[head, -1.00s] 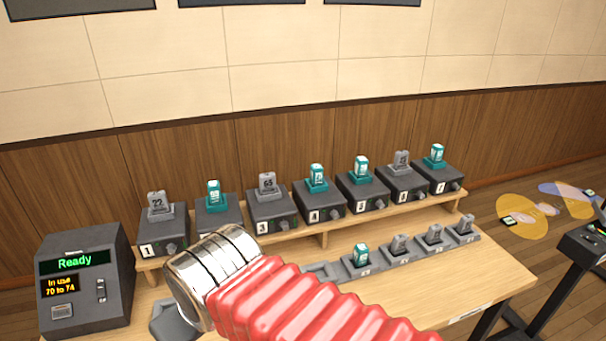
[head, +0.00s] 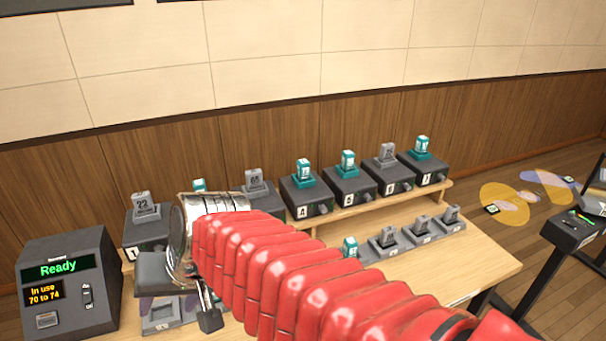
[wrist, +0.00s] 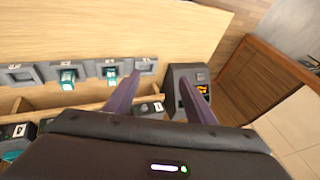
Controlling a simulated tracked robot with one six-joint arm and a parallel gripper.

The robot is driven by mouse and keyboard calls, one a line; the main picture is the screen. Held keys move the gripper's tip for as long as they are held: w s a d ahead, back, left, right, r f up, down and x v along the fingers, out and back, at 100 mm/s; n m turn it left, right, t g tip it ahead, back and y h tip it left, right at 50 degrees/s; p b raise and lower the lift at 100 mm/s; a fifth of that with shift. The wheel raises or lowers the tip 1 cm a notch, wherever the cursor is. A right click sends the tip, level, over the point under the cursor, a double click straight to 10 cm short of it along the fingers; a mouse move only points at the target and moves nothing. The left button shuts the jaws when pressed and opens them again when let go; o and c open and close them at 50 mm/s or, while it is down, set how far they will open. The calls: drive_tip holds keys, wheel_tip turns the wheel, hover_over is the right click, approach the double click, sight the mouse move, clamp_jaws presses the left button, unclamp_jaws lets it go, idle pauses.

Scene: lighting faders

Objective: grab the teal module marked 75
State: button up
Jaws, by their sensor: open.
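Several teal modules stand in view, and I cannot read 75 on any of them. On the raised shelf, teal modules sit on box 2 (head: 200,186), box 4 (head: 303,168), the box right of it (head: 348,161) and the far right box (head: 422,146). In the low front rack, one teal module (head: 350,248) shows beside my arm. The wrist view shows two teal modules (wrist: 68,77) (wrist: 111,73) in that rack. My gripper (wrist: 160,86) is open and empty, its fingers spread above the table's left part, close to the rack's end. My arm hides part of the rack.
A dark console (head: 68,285) reading "Ready" and "In use 70 to 74" stands at the left. Grey modules (head: 142,205) (head: 386,153) stand among the teal ones. The table front (head: 470,262) is clear at right.

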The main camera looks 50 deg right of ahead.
drive_tip(key=w+d+r+m+t+y, duration=0.1)
drive_tip(key=w+d+m+t, duration=0.1)
drive_tip(key=w+d+m, duration=0.65)
drive_tip(key=m+t+h, duration=0.4)
drive_tip(key=m+h, duration=0.6)
drive_tip(key=m, duration=1.8)
approach(305, 168)
drive_tip(key=s, duration=0.1)
drive_tip(key=shift+s+a+r+n, duration=0.2)
drive_tip(key=shift+s+r+n, duration=0.05)
drive_tip(key=shift+r, duration=0.25)
drive_tip(key=shift+x, duration=4.35)
drive_tip(key=shift+w+a+f, duration=0.1)
drive_tip(key=shift+f, duration=0.05)
